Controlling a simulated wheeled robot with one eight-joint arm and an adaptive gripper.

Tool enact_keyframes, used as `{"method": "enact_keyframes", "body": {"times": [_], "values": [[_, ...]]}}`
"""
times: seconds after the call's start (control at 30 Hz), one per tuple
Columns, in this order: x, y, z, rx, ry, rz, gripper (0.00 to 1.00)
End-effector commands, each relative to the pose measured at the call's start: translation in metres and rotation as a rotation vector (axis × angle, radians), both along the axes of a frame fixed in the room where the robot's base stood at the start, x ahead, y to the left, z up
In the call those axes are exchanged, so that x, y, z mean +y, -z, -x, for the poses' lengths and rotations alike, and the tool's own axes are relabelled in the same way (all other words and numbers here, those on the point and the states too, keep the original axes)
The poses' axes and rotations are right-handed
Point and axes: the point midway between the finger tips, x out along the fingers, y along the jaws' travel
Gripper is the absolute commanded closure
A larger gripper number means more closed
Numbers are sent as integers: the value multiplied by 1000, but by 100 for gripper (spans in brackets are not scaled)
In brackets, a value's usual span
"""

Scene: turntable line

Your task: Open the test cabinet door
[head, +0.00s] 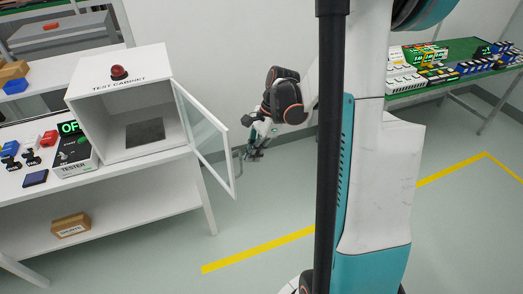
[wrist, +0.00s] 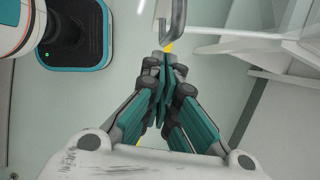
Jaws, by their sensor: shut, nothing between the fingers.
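The white test cabinet (head: 120,82) stands on the bench at the left in the head view, with a red lamp (head: 119,72) on top. Its glass-paned door (head: 205,128) stands swung out wide on its right side, and the inside shows a dark flat pad (head: 145,132). My gripper (head: 255,153) is just right of the door's outer edge, near the handle (head: 238,166). In the wrist view my gripper (wrist: 164,60) has its fingers together and empty. The grey handle (wrist: 174,28) is just beyond the fingertips; whether they touch is unclear.
A tester (head: 76,155), red and blue items and a small dark device (head: 35,178) lie on the bench (head: 110,185) left of the cabinet. A carton (head: 71,225) sits on the lower shelf. A green-topped table (head: 455,50) with boards stands at the right.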

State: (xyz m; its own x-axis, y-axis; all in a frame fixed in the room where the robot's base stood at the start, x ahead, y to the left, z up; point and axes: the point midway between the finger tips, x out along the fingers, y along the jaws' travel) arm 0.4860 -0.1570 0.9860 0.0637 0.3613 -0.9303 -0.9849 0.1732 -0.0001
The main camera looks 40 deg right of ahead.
Motion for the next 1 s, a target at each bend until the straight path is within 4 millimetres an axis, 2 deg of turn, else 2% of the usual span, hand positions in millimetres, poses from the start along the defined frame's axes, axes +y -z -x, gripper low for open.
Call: {"method": "enact_keyframes", "body": {"times": [0.47, 0.57, 0.8, 1.0], "values": [[8, 0, 0, 1, 6, 1, 100], [23, -1, 3, 0, 43, 2, 100], [79, 0, 8, 0, 133, 1, 100], [100, 0, 9, 1, 135, 1, 100]]}}
